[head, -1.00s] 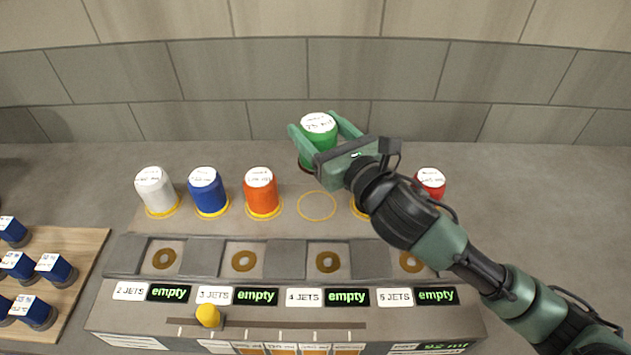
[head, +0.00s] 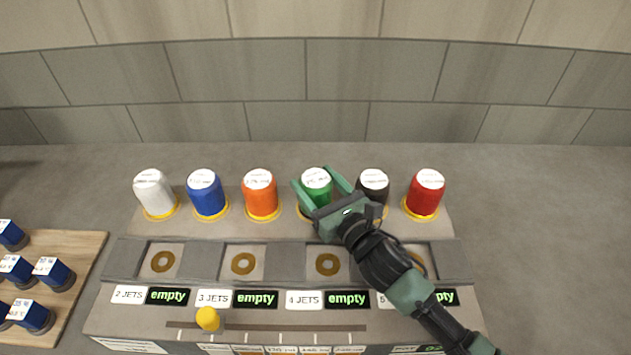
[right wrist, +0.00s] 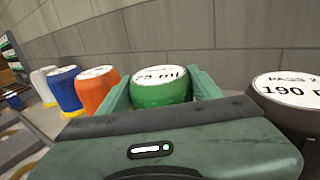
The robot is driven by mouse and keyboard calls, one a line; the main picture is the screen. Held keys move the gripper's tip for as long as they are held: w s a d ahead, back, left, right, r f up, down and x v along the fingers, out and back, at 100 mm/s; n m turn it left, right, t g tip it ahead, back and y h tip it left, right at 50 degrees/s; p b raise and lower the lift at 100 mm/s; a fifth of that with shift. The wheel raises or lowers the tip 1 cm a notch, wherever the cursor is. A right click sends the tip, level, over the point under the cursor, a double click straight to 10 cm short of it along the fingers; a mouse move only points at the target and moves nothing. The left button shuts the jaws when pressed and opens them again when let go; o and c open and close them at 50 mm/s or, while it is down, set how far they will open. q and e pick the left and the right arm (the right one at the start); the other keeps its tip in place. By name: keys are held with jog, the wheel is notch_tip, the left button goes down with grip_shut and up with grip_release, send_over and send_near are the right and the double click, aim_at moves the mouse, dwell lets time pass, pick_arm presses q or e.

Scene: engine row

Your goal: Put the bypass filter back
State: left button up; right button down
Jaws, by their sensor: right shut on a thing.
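A green canister (head: 318,190) with a white top label reading 75 ml is between the fingers of my right gripper (head: 322,190). It stands upright in the back row, over the spot of the fourth yellow ring, between the orange and dark canisters. I cannot tell whether its base touches the surface, as my gripper hides it. In the right wrist view the same green canister (right wrist: 160,91) sits between both fingers. My left gripper is not in view.
White (head: 154,191), blue (head: 206,194), orange (head: 261,195), dark (head: 374,185) and red (head: 425,196) canisters stand in yellow rings beside it. The dark one is close on the right. In front are sockets marked empty and a yellow slider knob (head: 208,318). Blue blocks stand on a wooden board (head: 80,248).

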jog(key=shift+c, duration=1.5)
grip_release()
jog(key=shift+f, duration=0.1)
jog(key=shift+s+d, duration=0.15)
jog(key=shift+s, duration=0.1)
jog(key=b+v, duration=0.3)
jog(key=v, duration=0.7)
jog(key=shift+s+d, duration=0.15)
jog(key=shift+s, duration=0.15)
jog(key=shift+s+d, duration=0.2)
jog(key=shift+s, duration=0.1)
